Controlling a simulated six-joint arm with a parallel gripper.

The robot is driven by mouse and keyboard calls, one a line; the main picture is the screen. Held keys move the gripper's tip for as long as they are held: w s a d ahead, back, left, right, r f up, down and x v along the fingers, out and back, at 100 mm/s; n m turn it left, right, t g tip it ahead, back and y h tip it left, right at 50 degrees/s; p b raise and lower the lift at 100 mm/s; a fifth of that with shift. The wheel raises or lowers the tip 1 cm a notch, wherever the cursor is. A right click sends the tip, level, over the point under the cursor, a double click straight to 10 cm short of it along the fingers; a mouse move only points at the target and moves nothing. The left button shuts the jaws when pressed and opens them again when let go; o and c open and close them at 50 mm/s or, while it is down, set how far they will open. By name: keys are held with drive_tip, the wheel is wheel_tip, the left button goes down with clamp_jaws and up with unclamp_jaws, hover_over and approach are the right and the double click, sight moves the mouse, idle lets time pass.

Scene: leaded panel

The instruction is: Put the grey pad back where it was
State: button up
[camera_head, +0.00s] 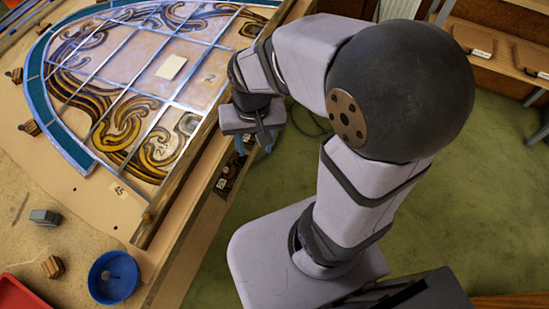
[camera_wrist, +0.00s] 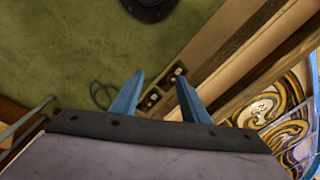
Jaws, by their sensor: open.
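A small grey block-shaped piece (camera_head: 45,217), the only loose grey thing I see and possibly the grey pad, lies on the bench at the lower left in the head view. My gripper (camera_head: 254,143) is far to its right, beyond the bench's right edge. In the wrist view my gripper (camera_wrist: 159,78) has its two blue fingers spread with nothing between them. The leaded panel (camera_head: 140,60) lies on the bench, with a pale cream square (camera_head: 171,67) on it. I cannot tell where the pad was before.
A blue bowl (camera_head: 113,277) with a round greyish thing, a red tray (camera_head: 20,295) and wooden blocks (camera_head: 52,267) are at the lower left. A wooden bar (camera_head: 180,180) edges the panel. Small items (camera_head: 222,180) sit along the bench side. Green floor (camera_head: 480,200) lies right.

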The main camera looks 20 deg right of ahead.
drive_tip(key=s+d+f+n, duration=0.1)
drive_tip(key=s+d+n, duration=0.1)
drive_tip(key=s, duration=0.3)
drive_tip(key=shift+d+f+n+g, duration=0.3)
drive_tip(key=shift+d+f+n, duration=0.1)
drive_tip(key=shift+d, duration=0.35)
idle(0.5)
